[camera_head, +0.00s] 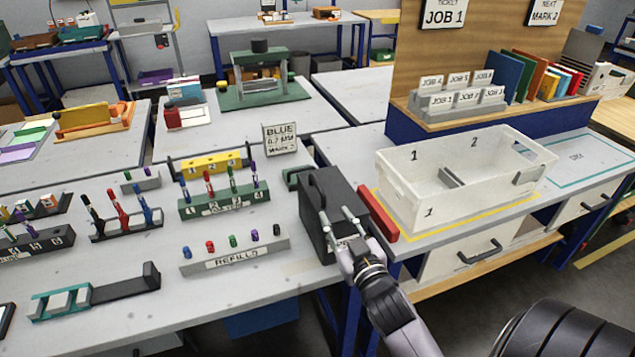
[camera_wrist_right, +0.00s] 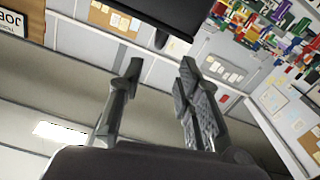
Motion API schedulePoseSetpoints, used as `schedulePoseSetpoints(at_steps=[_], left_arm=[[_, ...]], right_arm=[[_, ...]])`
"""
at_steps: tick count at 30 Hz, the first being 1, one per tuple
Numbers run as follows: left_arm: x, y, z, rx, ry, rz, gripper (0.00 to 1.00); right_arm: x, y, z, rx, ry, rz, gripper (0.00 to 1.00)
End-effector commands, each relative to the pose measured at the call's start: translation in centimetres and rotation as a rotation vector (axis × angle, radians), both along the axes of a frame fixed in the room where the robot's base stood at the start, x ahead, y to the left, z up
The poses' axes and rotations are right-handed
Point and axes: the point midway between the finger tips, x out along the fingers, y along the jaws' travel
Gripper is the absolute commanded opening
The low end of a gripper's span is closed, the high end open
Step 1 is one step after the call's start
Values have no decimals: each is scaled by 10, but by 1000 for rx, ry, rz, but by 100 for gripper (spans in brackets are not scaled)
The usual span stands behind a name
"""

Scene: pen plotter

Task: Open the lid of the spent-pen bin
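The spent-pen bin (camera_head: 345,190) looks to be the dark box at the right edge of the pen table. Its top looks closed, with a dark bar-like handle (camera_head: 317,188) on it. My right gripper (camera_head: 337,218) is at the near side of the bin, its two fingers spread and overlapping the box in the picture. In the right wrist view the fingers (camera_wrist_right: 158,88) are apart with nothing between them. A dark panel (camera_wrist_right: 135,12) with a short peg lies beyond the tips, probably part of the bin. Contact cannot be told. My left gripper is not in view.
A red block (camera_head: 378,214) stands right of the bin, beside a white numbered tote (camera_head: 400,195). The refill rack (camera_head: 235,257) and green pen rack (camera_head: 225,205) stand to the left. Bare tabletop (camera_head: 190,310) lies at the front.

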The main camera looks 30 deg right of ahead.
Motion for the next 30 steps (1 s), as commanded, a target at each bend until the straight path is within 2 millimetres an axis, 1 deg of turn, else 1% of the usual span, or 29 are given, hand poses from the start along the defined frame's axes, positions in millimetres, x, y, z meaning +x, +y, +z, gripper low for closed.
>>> schedulePoseSetpoints(at_steps=[1, 5, 9, 15, 18, 21, 24, 30], left_arm=[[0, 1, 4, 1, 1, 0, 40], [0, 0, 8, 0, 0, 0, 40], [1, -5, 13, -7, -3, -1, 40], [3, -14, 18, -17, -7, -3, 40], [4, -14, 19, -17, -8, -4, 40], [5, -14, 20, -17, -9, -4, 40], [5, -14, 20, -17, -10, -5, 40], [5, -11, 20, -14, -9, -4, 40]], right_arm=[[11, -3, 4, -3, -2, 1, 31], [38, -9, 3, -3, -3, 0, 31], [66, -16, 3, -1, -2, 0, 31], [102, -25, 2, -1, 0, 0, 31], [114, -27, 1, -1, 0, 0, 31], [121, -29, 1, -1, 0, 0, 31], [125, -30, 1, -1, 0, 0, 31], [126, -30, 0, -1, 0, 0, 31]])
